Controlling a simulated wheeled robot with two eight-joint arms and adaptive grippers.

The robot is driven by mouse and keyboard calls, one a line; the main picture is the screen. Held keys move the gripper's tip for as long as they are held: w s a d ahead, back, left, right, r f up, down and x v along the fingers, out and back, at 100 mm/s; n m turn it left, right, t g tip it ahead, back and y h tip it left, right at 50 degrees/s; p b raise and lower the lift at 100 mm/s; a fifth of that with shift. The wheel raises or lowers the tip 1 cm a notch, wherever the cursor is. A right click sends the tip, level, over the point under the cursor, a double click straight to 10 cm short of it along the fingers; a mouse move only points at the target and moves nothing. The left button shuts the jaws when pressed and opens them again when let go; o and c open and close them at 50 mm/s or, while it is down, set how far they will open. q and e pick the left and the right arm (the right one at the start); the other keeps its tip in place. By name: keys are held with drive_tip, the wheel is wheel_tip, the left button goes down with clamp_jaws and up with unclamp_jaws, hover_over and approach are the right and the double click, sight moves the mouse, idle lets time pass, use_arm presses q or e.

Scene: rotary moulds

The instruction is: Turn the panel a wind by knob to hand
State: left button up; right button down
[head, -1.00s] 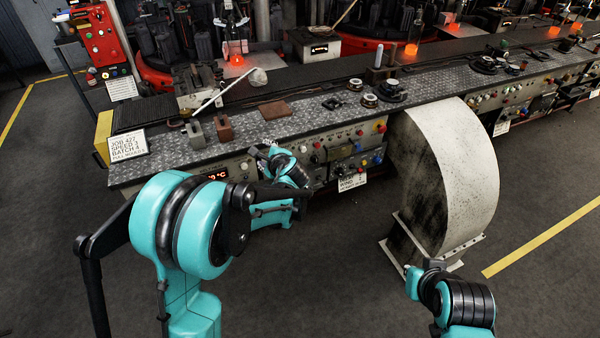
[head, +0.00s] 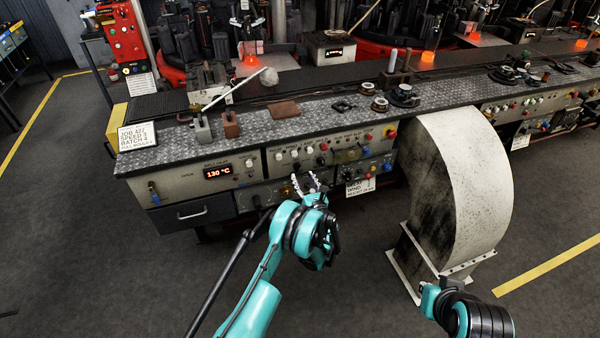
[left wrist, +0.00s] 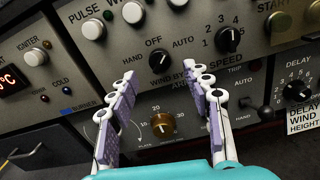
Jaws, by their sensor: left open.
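The wind by knob (left wrist: 158,60) is a black selector on the grey panel (left wrist: 265,42), with HAND at its left, OFF above and AUTO at its right. Its exact pointer setting is hard to make out. My left gripper (left wrist: 164,80) is open and empty in the left wrist view, its fingers spread wide. The knob shows in the gap just beyond the fingertips, with no visible contact. In the head view my left gripper (head: 305,182) is in front of the lower part of the panel, partly covering it.
The speed knob (left wrist: 228,38) is right of the wind by knob. A brass knob (left wrist: 163,125) sits below, between the fingers. The delay knob (left wrist: 297,90) is farther right. A large curved metal duct (head: 465,180) stands right of the panel. The floor in front is clear.

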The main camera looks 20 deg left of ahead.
sight(299, 169)
use_arm(q)
drive_tip(key=b+x, duration=0.1)
drive_tip(key=x, duration=0.4)
drive_tip(key=shift+w+a, duration=0.1)
clamp_jaws()
